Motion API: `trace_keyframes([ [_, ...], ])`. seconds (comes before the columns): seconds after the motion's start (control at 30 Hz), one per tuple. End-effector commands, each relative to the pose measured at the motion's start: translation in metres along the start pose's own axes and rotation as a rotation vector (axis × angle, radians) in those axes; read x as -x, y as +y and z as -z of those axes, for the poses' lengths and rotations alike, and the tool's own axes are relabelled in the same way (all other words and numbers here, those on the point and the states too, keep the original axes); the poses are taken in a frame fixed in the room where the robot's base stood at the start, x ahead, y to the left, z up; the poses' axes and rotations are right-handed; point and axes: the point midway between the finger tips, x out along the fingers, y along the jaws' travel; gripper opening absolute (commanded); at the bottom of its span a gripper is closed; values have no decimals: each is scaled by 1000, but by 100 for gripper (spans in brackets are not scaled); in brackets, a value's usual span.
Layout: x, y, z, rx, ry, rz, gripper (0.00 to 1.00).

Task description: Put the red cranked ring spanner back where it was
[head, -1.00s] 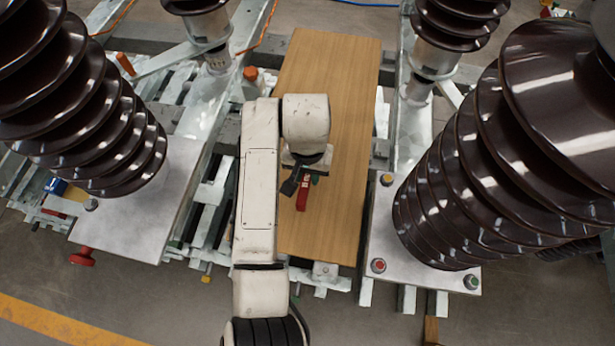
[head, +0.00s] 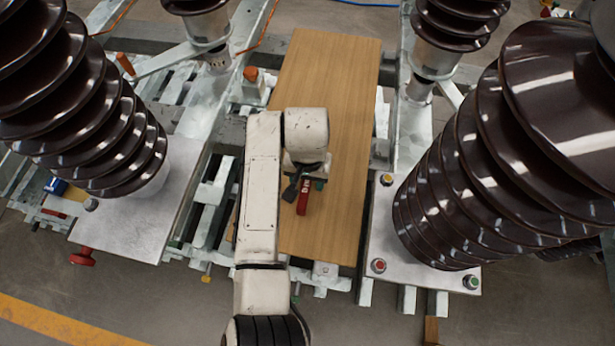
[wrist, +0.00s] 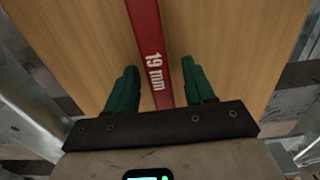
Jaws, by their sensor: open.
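The red spanner (head: 304,198) shows below my gripper (head: 306,182) in the head view, over the wooden board (head: 335,90). In the wrist view the red spanner (wrist: 148,30) runs from the top edge down between the two green fingers of my gripper (wrist: 160,66), with "19 mm" in white on it. The fingers are apart, with a gap on both sides of the spanner. The spanner appears to lie on the board (wrist: 225,45). Its far end is outside the wrist view, and my arm hides part of it in the head view.
Large brown ribbed insulators (head: 75,110) stand left and right (head: 540,120) of the board on grey metal plates. A red knob (head: 83,257) is at the lower left. An orange-capped post (head: 251,76) stands close to the board's left edge. The board's far part is clear.

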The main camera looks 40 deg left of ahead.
Motion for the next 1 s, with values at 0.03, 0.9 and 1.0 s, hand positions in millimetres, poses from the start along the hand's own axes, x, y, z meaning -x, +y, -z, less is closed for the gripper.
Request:
trace_keyframes([
  [0.03,0,0,0,0,0,0,53],
  [0.9,114,0,0,0,1,0,53],
  [1.0,120,0,0,0,1,0,53],
])
